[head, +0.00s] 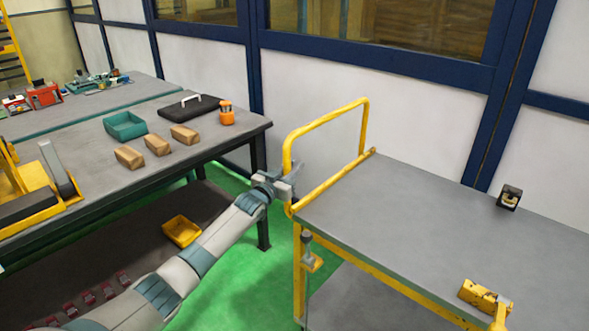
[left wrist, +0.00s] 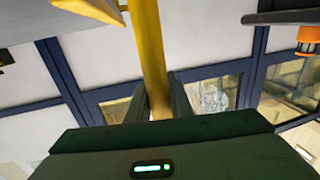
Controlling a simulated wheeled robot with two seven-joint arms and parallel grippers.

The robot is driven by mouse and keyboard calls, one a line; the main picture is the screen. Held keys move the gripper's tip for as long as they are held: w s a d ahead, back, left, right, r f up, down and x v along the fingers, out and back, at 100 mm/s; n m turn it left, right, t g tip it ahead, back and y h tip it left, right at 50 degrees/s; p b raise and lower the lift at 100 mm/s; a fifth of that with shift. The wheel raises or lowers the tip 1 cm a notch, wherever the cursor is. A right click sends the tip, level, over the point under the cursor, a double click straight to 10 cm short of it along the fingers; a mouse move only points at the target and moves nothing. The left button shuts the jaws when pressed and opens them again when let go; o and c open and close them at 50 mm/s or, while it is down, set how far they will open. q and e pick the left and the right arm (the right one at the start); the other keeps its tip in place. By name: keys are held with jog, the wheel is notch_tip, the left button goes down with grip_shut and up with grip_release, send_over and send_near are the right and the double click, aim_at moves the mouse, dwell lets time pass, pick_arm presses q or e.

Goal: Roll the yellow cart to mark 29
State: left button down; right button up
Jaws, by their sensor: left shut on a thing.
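The yellow cart (head: 449,219) has a grey top and a yellow tube frame, and it stands on the right in the head view. Its yellow push handle (head: 325,127) rises at its left end. My left gripper (head: 288,186) is at the near lower part of this handle. In the left wrist view the yellow handle tube (left wrist: 148,50) runs down between the two fingers of my left gripper (left wrist: 160,105), which is shut on it. My right gripper is not in view. No mark 29 shows in either view.
A yellow bin (head: 181,231) is below. Green floor (head: 232,289) shows between bench and cart. A wall closes the back.

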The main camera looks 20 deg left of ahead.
pick_arm(q)
jog(key=c, duration=1.7)
grip_release()
jog(key=shift+a+r, duration=0.1)
jog(key=shift+a, duration=0.2)
jog(key=shift+o, duration=0.6)
jog(key=shift+a, duration=0.1)
jog(key=shift+s, duration=0.15)
jog(key=s+a+b, duration=0.1)
jog(key=s+a, duration=0.1)
jog(key=s, duration=1.5)
jog(key=shift+a, duration=0.3)
jog(key=shift+w, duration=0.1)
